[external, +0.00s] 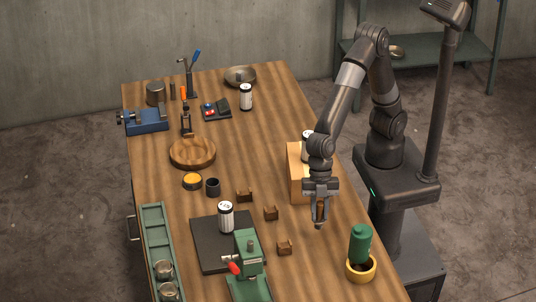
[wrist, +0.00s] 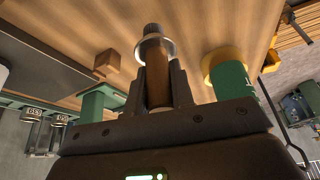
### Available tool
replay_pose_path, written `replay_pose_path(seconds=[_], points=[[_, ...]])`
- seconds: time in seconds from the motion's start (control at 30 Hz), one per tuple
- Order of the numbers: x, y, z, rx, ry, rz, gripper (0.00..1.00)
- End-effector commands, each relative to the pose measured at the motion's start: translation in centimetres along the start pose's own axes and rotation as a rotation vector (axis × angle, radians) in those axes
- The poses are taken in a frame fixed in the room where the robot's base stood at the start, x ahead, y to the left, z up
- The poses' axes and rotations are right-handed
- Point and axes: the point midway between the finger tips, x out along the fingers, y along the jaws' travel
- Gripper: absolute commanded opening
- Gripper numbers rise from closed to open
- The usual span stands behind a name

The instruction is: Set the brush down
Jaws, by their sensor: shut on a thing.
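My gripper (external: 320,195) is shut on the brush and points down over the right part of the wooden table (external: 290,90). The brush (external: 319,213) shows as a short brown piece below the fingers. In the wrist view the brush (wrist: 157,78) has a brown handle between the two dark fingers, a pale metal collar and a dark tip pointing away from my gripper. I cannot tell whether the tip touches the table.
A wooden box (external: 297,178) with a white jar (external: 307,146) stands just behind my gripper. A green bottle (external: 360,243) stands in a yellow ring holder (external: 361,268) at front right. Small brown blocks (external: 284,247) and a green press (external: 247,265) are to the left.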

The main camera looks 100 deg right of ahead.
Motion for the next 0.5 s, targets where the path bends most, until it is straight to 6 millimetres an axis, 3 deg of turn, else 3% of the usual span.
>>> replay_pose_path(seconds=[0.17,0.4,0.5], points=[[0.9,-0.2,-0.2,0.000,0.000,0.001,0.00],[3.9,-0.2,1.1,0.001,-0.001,-0.001,0.00],[4.3,-0.2,1.2,0.000,0.000,0.001,0.00]])
